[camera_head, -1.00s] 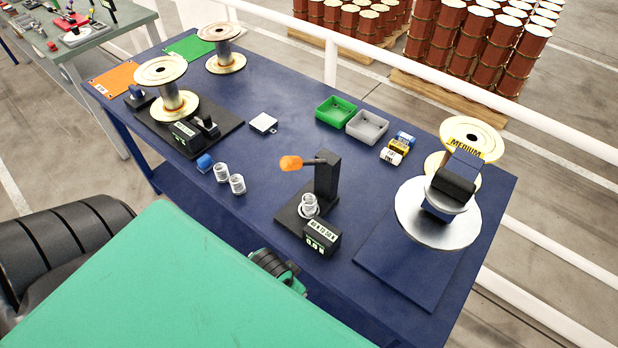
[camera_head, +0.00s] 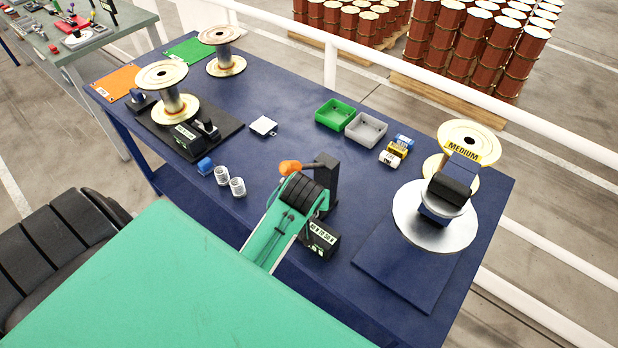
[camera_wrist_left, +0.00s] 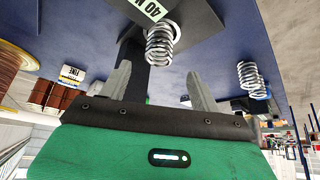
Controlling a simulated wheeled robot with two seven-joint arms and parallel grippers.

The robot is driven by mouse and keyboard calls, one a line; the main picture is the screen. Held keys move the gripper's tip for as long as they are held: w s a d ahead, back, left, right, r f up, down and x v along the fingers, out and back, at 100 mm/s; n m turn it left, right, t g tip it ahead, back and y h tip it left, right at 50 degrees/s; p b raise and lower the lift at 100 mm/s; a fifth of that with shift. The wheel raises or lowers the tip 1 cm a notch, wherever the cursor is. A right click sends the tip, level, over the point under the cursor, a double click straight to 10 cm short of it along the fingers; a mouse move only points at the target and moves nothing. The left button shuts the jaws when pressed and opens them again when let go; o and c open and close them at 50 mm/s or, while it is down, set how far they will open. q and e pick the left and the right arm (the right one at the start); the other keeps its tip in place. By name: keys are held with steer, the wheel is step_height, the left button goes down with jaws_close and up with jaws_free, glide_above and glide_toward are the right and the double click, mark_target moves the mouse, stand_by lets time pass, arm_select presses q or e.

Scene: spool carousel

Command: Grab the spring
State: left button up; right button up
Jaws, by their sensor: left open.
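A coil spring (camera_wrist_left: 159,45) stands on the black base of the spring tester, close ahead in the left wrist view. My left gripper (camera_wrist_left: 158,74) is open and empty, its two grey fingers pointing toward that spring. The spring appears between and beyond the fingertips, with no visible contact. In the head view, my green and black left arm hides this spring and the gripper's fingers. Two other springs (camera_head: 221,175) (camera_head: 237,187) stand on the blue table, left of the arm; one spring (camera_wrist_left: 250,79) shows at right in the left wrist view. My right gripper is not in view.
The tester's black post (camera_head: 327,182) with an orange-tipped lever (camera_head: 289,167) and a labelled display box (camera_head: 319,240) stand beside the arm. Green (camera_head: 335,112) and grey (camera_head: 366,129) trays lie behind. A spool carousel (camera_head: 434,215) stands right.

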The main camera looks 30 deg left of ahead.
arm_select(q)
steer(key=shift+w+a+f, duration=0.25)
steer(key=shift+f, duration=0.3)
steer(key=p+x, duration=0.1)
steer(key=x, duration=0.1)
steer(key=p+x, duration=0.2)
steer(key=shift+w, duration=0.4)
steer(key=shift+w+f, duration=0.15)
steer(key=shift+f, duration=0.3)
steer(key=c, duration=1.2)
steer(key=shift+o, duration=0.2)
steer(key=shift+r, duration=0.1)
